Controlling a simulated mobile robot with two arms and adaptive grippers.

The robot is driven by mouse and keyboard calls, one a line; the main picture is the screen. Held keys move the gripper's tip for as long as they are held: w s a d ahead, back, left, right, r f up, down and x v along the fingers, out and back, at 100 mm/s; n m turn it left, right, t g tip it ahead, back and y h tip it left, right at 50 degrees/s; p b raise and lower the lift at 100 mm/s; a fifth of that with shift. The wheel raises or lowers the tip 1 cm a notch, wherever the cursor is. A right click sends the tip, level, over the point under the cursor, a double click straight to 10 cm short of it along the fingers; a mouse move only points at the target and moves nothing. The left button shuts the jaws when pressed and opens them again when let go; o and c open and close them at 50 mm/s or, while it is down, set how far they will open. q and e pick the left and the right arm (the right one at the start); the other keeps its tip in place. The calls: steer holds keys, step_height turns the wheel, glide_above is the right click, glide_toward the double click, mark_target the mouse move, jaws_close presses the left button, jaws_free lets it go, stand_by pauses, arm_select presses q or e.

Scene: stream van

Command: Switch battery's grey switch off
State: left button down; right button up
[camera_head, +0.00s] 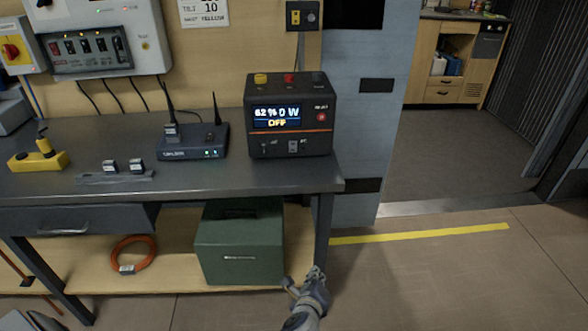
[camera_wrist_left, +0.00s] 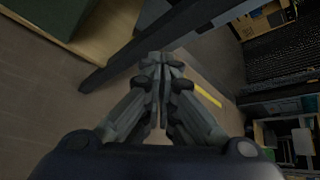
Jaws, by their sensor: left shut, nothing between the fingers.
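The battery (camera_head: 290,125) is a dark box with an orange stripe, standing at the right end of the dark workbench. Its screen (camera_head: 277,117) reads "62 % 0 W" and "OFF". A small grey switch (camera_head: 293,146) shows low on its front face; its exact position is too small to tell. My left gripper (camera_head: 316,273) is low, below the bench top, near the bench's right front leg and well apart from the battery. It is shut and empty, and its closed fingers show in the left wrist view (camera_wrist_left: 162,65). My right gripper is not in view.
A router (camera_head: 193,141) with antennas stands left of the battery on the workbench (camera_head: 250,178). A green box (camera_head: 239,243) sits on the lower shelf beside an orange cable coil (camera_head: 133,254). The floor right of the bench is clear, with a yellow line (camera_head: 420,234).

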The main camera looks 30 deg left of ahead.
mark_target(293, 148)
arm_select(q)
steer(key=w+a+r+m+t+y+b, duration=0.1)
steer(key=a+r+m+t+y+b, duration=0.1)
steer(key=r, duration=1.1)
steer(key=w+a+r+m+t+y+b, duration=0.1)
steer(key=a+r+m+t+y+b, duration=0.1)
steer(key=r, duration=1.1)
steer(key=a+m+y+b, duration=0.1)
steer(key=a+m+y, duration=0.1)
steer(key=a+y, duration=0.1)
steer(key=shift+r+t, duration=0.4)
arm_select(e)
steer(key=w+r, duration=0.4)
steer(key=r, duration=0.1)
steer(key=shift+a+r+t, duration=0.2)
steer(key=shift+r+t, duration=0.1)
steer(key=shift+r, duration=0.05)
arm_select(q)
steer(key=b+x, duration=0.2)
steer(key=x, duration=1)
steer(key=shift+w+a, duration=0.25)
steer(key=shift+w+a+r, duration=0.15)
steer(key=shift+w+a, duration=0.15)
steer(key=shift+w, duration=0.25)
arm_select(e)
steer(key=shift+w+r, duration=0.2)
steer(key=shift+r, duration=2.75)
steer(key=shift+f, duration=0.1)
